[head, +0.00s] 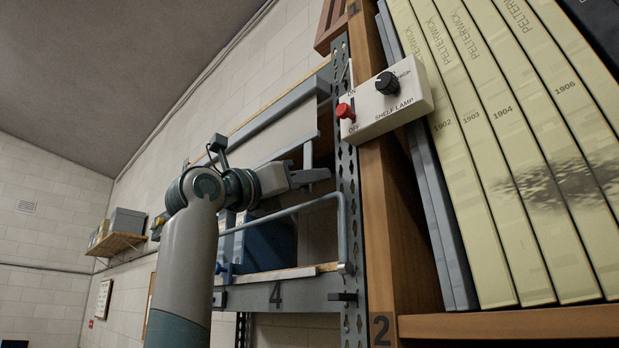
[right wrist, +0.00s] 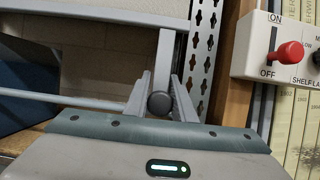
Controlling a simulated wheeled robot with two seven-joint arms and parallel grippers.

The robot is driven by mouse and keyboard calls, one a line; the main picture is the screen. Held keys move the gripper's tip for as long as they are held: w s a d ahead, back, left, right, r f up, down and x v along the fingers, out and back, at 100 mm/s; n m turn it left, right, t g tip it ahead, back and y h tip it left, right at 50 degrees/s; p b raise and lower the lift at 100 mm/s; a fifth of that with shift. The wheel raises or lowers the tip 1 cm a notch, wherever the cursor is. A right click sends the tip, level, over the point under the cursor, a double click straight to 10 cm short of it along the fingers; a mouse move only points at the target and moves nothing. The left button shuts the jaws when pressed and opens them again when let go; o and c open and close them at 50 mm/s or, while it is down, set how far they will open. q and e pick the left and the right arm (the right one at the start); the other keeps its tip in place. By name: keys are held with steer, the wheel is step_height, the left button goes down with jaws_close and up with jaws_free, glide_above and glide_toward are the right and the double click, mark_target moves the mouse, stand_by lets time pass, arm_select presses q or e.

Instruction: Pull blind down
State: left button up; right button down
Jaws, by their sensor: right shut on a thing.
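The blind's grey bottom rail (head: 285,151) crosses the upper part of the bay marked 4 in the head view, below a thicker grey bar (head: 265,122). A pale surface lies between them; I cannot tell whether it is blind cloth or wall. A short grey pull tab (head: 308,154) hangs from the rail's right end. My right gripper (head: 312,177) is shut on this tab. My left gripper is out of view.
A perforated upright (head: 347,190) stands close right of my gripper. Beyond it are a lamp switch box (head: 395,105) with a red lever and a wooden case of yellowish volumes (head: 500,150). A blue-grey guard rail (head: 285,212) and blue boxes (head: 268,243) lie below my gripper.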

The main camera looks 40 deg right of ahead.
steer(key=c, duration=1.8)
jaws_free()
steer(key=shift+a+f+b, duration=0.25)
steer(key=shift+a+b, duration=0.05)
steer(key=shift+a, duration=0.2)
steer(key=b+v, duration=0.5)
steer(key=v, duration=1.1)
steer(key=shift+s+a+r, duration=0.1)
steer(key=shift+a, duration=0.1)
